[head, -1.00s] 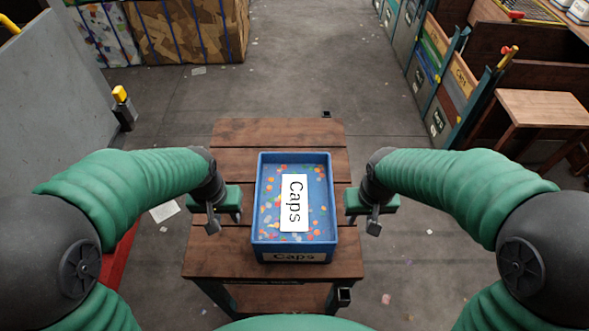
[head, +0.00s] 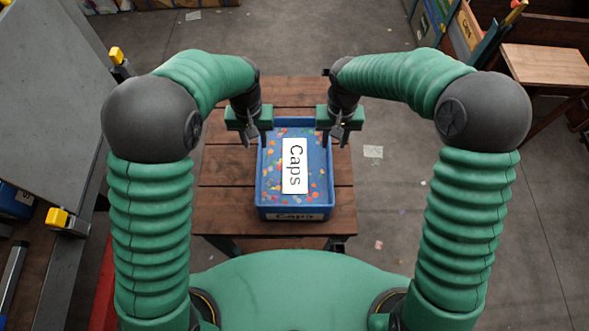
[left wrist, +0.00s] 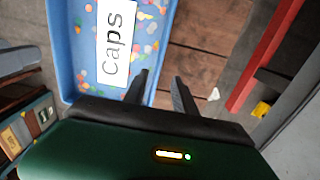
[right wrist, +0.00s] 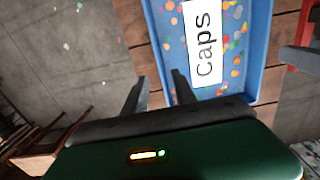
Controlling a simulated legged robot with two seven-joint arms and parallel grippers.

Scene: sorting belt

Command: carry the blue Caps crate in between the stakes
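The blue Caps crate (head: 290,207) sits on a wooden table, with coloured caps and a white "Caps" card in it. My left gripper (head: 256,138) is at the crate's far left side, open. In the left wrist view its fingers (left wrist: 160,85) appear on either side of the blue wall (left wrist: 165,45). My right gripper (head: 336,138) is at the far right side, open, with its fingers (right wrist: 160,85) likewise on either side of the wall (right wrist: 157,50). I cannot tell how deep the fingers reach. I cannot tell which posts are the stakes.
The wooden table (head: 225,165) has bare boards left of the crate. Yellow-topped posts (head: 117,56) stand by a grey panel (head: 60,100) at left. A rack with crates (head: 465,25) and a wooden stool (head: 545,65) are at right.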

